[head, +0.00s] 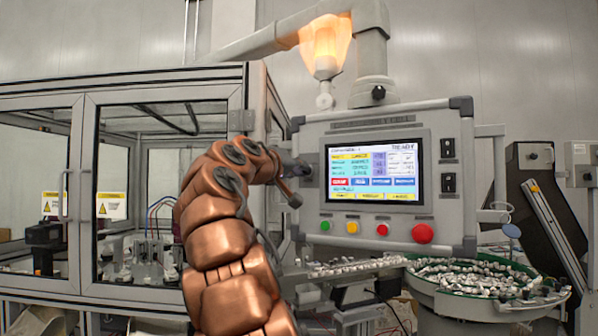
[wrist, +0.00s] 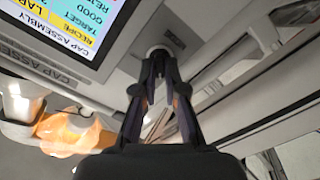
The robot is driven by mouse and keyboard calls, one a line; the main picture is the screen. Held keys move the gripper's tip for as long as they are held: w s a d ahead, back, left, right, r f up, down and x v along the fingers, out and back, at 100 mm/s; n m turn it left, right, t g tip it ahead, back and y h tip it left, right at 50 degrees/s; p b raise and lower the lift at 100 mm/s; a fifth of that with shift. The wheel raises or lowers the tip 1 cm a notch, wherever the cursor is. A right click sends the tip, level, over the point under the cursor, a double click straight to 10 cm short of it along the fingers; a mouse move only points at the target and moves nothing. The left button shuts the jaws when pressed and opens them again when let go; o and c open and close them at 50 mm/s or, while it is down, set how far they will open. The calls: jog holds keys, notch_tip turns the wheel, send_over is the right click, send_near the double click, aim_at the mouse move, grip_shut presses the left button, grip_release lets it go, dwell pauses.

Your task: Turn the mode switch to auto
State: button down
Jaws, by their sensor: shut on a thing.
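The control panel (head: 312,140) has a lit screen (head: 372,172) whose top right corner appears to read READY. In the wrist view, a small round dark mode switch (wrist: 159,50) stands on the panel face beside the screen's recipe column. My gripper (wrist: 160,66) has its fingertips closed around this switch. In the head view, my gripper (head: 302,169) is at the panel's left side, left of the screen, and the switch is hidden. I cannot read the switch's position or its labels.
Green, yellow and red buttons (head: 353,227) and a large red mushroom button (head: 422,233) line the panel's bottom. Two black controls (head: 448,182) are right of the screen. A glazed enclosure (head: 80,98) stands left; a bowl feeder (head: 425,281) is lower right.

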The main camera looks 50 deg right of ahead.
jog(key=shift+f+m+b, duration=0.1)
jog(key=shift+m+b, duration=0.5)
jog(key=shift+m, duration=0.9)
jog(key=shift+d+m, duration=0.1)
jog(key=shift+m, duration=1.7)
jog(key=shift+s+m+p, duration=0.2)
jog(key=shift+m+p, duration=1.7)
jog(key=shift+m, duration=3.3)
